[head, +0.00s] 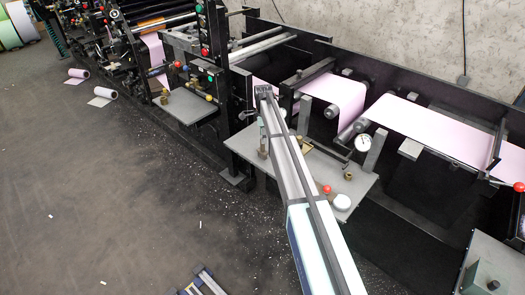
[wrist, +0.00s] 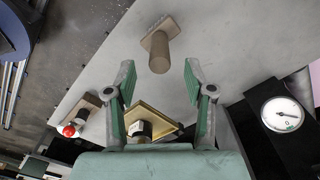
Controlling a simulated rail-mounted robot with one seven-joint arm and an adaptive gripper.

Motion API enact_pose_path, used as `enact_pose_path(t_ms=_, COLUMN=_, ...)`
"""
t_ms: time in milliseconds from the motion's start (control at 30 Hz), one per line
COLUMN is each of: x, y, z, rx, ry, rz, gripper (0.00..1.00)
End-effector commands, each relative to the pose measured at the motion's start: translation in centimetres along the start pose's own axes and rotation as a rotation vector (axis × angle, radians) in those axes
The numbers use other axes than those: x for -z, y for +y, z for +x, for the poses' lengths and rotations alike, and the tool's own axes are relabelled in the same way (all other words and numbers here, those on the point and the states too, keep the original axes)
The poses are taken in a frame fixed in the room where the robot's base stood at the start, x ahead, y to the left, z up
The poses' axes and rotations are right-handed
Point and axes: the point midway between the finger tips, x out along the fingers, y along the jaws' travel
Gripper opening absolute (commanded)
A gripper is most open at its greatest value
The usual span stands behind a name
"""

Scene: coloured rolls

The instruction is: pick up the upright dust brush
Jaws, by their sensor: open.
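The dust brush (wrist: 160,48) stands upright on the grey shelf, seen from above in the wrist view. It has a tan round handle and a flat rectangular head with a pale bristle edge at its far side. My gripper (wrist: 159,70) is open, with one green-padded finger on each side of the image. The handle's near end appears between the fingertips, with a gap to each; I cannot tell the depth between them. Nothing is held.
A brass plate with a black knob (wrist: 143,128) lies between the finger bases. A red ball on a wooden block (wrist: 70,130) is left, and a dial gauge (wrist: 282,113) right. The shelf (head: 352,188) carries a white disc (head: 341,202). Machine rollers (head: 340,110) stand behind.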

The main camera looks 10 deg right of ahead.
Motion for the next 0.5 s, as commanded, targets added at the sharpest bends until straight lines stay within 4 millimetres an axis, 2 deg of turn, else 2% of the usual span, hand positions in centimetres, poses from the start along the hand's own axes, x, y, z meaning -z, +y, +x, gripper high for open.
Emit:
enact_pose_path(t_ms=100, x=0.0, y=0.0, z=1.1, rx=0.000, ry=0.000, rz=0.000, gripper=0.54)
enact_pose_path(t_ms=367, x=-0.1, y=0.0, z=2.1, rx=0.000, ry=0.000, rz=-0.001, gripper=0.54)
enact_pose_path(t_ms=500, x=-0.1, y=0.0, z=3.5, rx=-0.002, ry=0.000, rz=-0.001, gripper=0.54)
